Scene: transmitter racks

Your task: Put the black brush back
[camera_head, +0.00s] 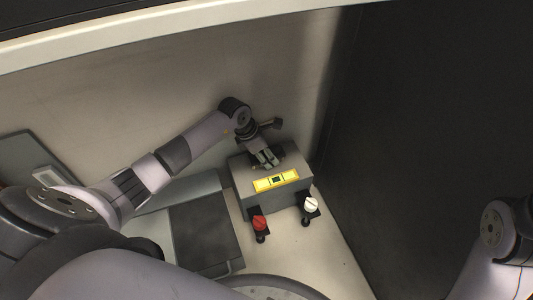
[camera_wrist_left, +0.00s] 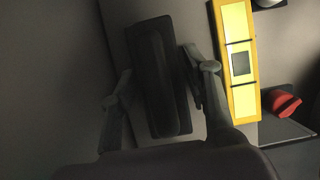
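A grey box (camera_head: 244,187) stands on the pale surface. It has a yellow label on its front edge. My left gripper (camera_head: 266,158) points down over the top of this box. In the left wrist view, a long black piece on a black plate (camera_wrist_left: 158,85), which looks like the brush, lies between the two spread fingers of my left gripper (camera_wrist_left: 160,62). The fingers are on either side of it; whether they touch it I cannot tell. In the head view the gripper mostly hides this black piece. My right arm shows at the lower right, but its gripper is out of view.
A red knob (camera_head: 260,223) and a white knob (camera_head: 311,205) stand at the box's front. A dark panel (camera_head: 205,238) lies left of them. A tall dark wall (camera_head: 430,130) closes off the right side. A pale ledge (camera_head: 150,32) crosses the top.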

